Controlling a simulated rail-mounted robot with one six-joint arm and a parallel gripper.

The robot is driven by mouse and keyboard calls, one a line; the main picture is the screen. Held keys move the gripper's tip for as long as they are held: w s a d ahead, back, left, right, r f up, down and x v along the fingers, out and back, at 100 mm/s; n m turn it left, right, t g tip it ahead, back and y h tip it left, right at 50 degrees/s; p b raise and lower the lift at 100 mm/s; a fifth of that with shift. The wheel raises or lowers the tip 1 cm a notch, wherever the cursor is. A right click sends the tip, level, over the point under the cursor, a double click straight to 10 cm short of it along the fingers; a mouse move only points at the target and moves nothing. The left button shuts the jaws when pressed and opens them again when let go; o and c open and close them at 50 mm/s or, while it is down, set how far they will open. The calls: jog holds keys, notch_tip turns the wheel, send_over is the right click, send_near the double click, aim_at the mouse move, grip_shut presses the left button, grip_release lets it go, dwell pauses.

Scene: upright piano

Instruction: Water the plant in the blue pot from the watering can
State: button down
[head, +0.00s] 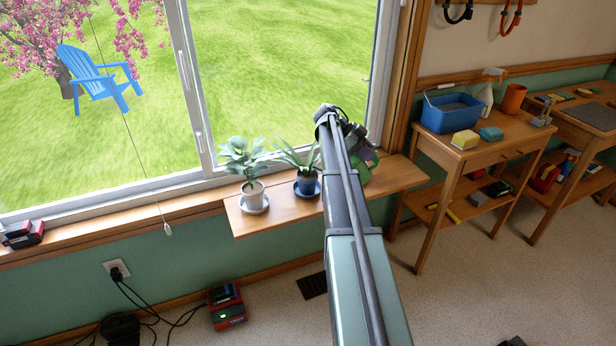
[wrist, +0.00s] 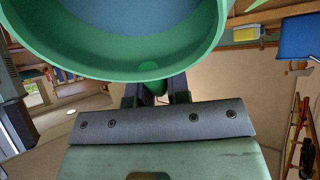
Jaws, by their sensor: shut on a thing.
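The blue pot (head: 307,184) holds a spiky-leaved plant (head: 296,157) and stands on a blue saucer on the wooden shelf at the window. The green watering can (head: 368,172) is just right of it, largely hidden behind my arm. In the wrist view the can's round green rim (wrist: 70,69) fills the top, with a blue surface inside. My gripper (wrist: 154,92) is shut on the can's green handle, between the two dark fingers. In the head view my gripper (head: 357,143) is partly hidden by the arm. The spout and the can's tilt are unclear.
A white pot (head: 252,192) with a broad-leaved plant stands left of the blue pot on the shelf (head: 272,222). The window frame (head: 196,90) is close behind. A side table at right holds a blue tub (head: 451,113), sponges, a spray bottle and an orange cup.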

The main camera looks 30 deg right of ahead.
jog(key=shift+w+a+r+g, duration=0.1)
jog(key=shift+w+r+g, duration=0.05)
jog(key=shift+r+g, duration=0.2)
jog(key=shift+r, duration=0.1)
jog(key=shift+w+a+r+g+h, duration=0.3)
jog(key=shift+r+h, duration=0.1)
jog(key=shift+r, duration=0.15)
jog(key=shift+r, duration=0.1)
jog(key=shift+w+a+r+g+h, duration=0.2)
jog(key=shift+w+r+g+h, duration=0.1)
jog(key=shift+r, duration=0.2)
dwell(0.5)
jog(key=shift+w+a+r+g, duration=0.25)
jog(key=shift+w+a+r, duration=0.15)
jog(key=shift+r, duration=0.15)
jog(key=shift+d, duration=0.1)
dwell(0.6)
